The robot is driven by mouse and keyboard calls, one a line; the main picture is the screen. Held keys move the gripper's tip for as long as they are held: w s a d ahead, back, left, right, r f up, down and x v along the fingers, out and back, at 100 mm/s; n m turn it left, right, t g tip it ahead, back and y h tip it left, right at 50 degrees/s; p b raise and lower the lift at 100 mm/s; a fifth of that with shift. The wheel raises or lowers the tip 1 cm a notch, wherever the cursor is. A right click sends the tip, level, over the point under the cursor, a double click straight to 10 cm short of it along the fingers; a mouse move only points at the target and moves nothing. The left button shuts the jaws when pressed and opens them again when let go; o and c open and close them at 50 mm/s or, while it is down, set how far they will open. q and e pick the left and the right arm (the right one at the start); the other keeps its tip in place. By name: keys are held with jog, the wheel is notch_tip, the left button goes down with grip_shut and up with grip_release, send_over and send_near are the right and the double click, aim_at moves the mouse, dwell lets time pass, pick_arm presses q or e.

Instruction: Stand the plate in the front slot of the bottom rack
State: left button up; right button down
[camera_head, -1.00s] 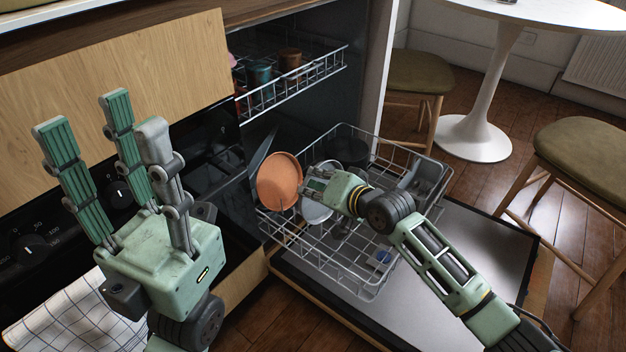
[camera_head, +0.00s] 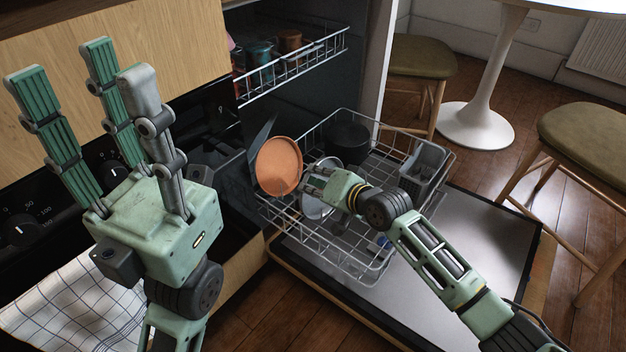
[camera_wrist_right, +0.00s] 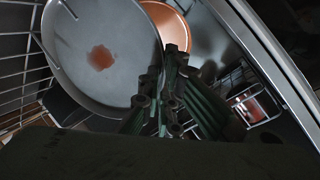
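A grey plate with a reddish-brown stain (camera_wrist_right: 85,70) fills the upper left of the right wrist view. In the head view the plate (camera_head: 313,207) is upright and partly hidden under my right gripper (camera_head: 318,181). The right gripper's fingers (camera_wrist_right: 165,92) look closed on the plate's rim, though the contact itself is partly hidden. The pulled-out bottom rack (camera_head: 350,266) is below and around them; whether the plate touches its wires is unclear. My left gripper (camera_head: 75,85) is open and empty, raised at the left.
An orange plate (camera_head: 279,166) stands upright just left of the right gripper. A dark bowl (camera_head: 348,140) and a grey cutlery basket (camera_head: 424,165) are at the rack's back and right. The upper rack (camera_head: 300,62) holds cups. The open door (camera_head: 480,240) lies beneath.

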jog(key=shift+r, duration=0.1)
jog(key=c, duration=1.9)
grip_release()
jog(key=shift+o, duration=0.2)
jog(key=v, duration=1.2)
